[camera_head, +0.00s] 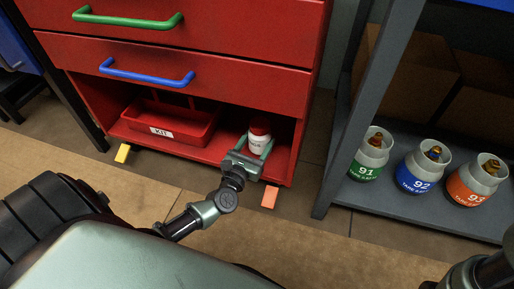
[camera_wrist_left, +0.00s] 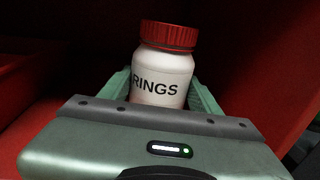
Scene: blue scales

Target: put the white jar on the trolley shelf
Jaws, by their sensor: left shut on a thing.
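The white jar (camera_head: 257,141) with a red lid stands upright in the open lower bay of the red trolley, over the right part of the trolley shelf (camera_head: 225,152). My left gripper (camera_head: 255,150) reaches into the bay and is shut on the jar. In the left wrist view the jar (camera_wrist_left: 163,80) sits upright between the two green fingers (camera_wrist_left: 165,92), with "RINGS" on its label. The gripper body hides the jar's base, so I cannot tell whether it touches the shelf. My right gripper is not in view; only a dark arm part shows at the lower right.
A red tray marked KIT (camera_head: 172,125) lies on the shelf to the left of the jar. Drawers with a green handle (camera_head: 127,20) and a blue handle (camera_head: 146,76) are above. A grey rack (camera_head: 400,205) at right holds jars 91 (camera_head: 369,158), 92 (camera_head: 420,170) and 93 (camera_head: 476,183).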

